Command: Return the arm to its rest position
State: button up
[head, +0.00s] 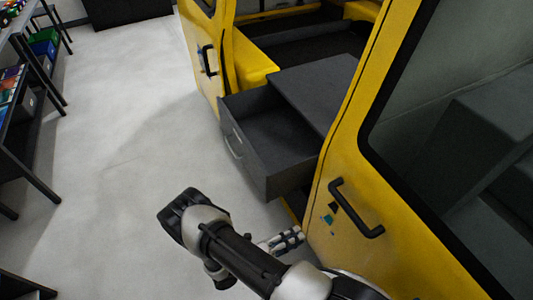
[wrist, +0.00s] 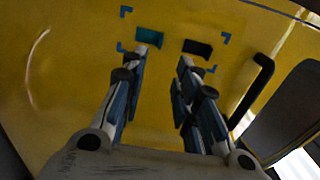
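My gripper (head: 288,240) is low beside the near yellow van door (head: 385,120), below the door's black handle (head: 356,208). In the wrist view its two fingers (wrist: 158,72) are spread apart with nothing between them. They point at the yellow panel, which fills most of that view. A teal patch (wrist: 149,37) and a black patch (wrist: 197,48) sit on the panel within blue corner marks. In the head view, my arm partly covers the floor and the door's lower edge.
A grey drawer (head: 265,135) stands pulled out of the van, just beyond the near door. The other yellow door (head: 207,60) is open behind it. Dark shelving (head: 30,90) with coloured items lines the left. The pale floor (head: 115,130) between is clear.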

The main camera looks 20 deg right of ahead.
jog(key=w+a+r+m+g+y, duration=0.1)
jog(key=a+r+m+g+y, duration=0.2)
jog(key=r+m, duration=0.75)
jog(key=w+a+r+m+g+y, duration=0.1)
jog(key=r+m+g+y, duration=0.2)
jog(key=r+m+y, duration=0.7)
jog(key=s+a+r+m+t+y, duration=0.2)
jog(key=s+a+r+m+t, duration=0.1)
jog(key=r+m, duration=0.5)
jog(key=s+a+r+m+t+y, duration=0.3)
jog(key=s+r+m+t, duration=0.3)
jog(key=r, duration=0.8)
jog(key=shift+s+m, duration=0.6)
jog(key=shift+m, duration=0.65)
